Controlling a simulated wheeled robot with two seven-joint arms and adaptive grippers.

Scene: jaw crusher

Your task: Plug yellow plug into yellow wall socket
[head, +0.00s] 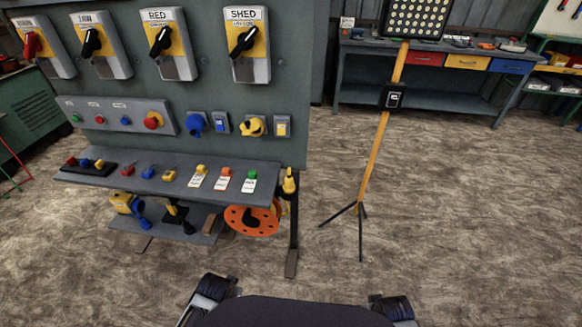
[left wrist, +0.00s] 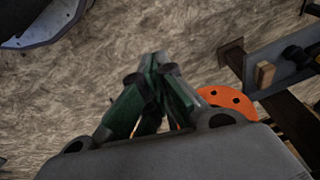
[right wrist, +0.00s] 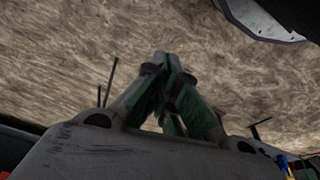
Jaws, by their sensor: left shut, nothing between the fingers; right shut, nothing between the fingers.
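The yellow wall socket (head: 253,126) sits on the grey panel, right of a blue socket (head: 196,123) and left of a small yellow switch (head: 282,126). A yellow-and-black piece (head: 289,184) hangs upright at the bench's right post; it looks like the yellow plug, but it is too small to be sure. My left gripper (left wrist: 160,56) is shut and empty, above the floor, with the orange reel (left wrist: 226,99) beyond it. My right gripper (right wrist: 166,58) is shut and empty above the bare floor. Neither gripper's fingers show in the head view.
A narrow shelf (head: 130,178) with several small coloured parts juts out below the sockets. The orange reel (head: 252,219) stands under it. A lamp on a yellow tripod pole (head: 377,150) stands to the right. Open floor lies in front.

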